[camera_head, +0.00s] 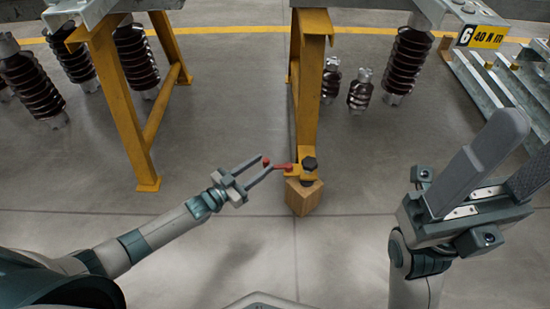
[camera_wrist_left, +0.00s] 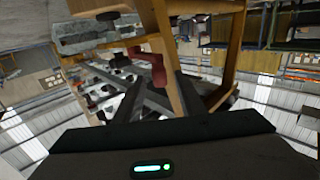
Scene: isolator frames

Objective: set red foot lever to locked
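The red foot lever (camera_head: 283,167) sits at the foot of a yellow frame leg (camera_head: 309,95), beside a dark bolt (camera_head: 309,164) above a wooden block (camera_head: 303,196). It points left and ends in a red knob. My left gripper (camera_head: 266,163) is open, with its fingertips at the knob; I cannot tell whether they touch it. In the left wrist view the red lever (camera_wrist_left: 152,66) shows just ahead of the spread fingers (camera_wrist_left: 158,85). My right gripper (camera_head: 526,140) is open and empty at the right, well away from the lever.
Another yellow frame (camera_head: 122,110) stands at the left. Several brown ribbed insulators (camera_head: 137,57) stand or hang behind the frames. Metal rails (camera_head: 500,85) with a yellow sign (camera_head: 482,36) are at the right. The grey floor (camera_head: 225,115) between the frames is clear.

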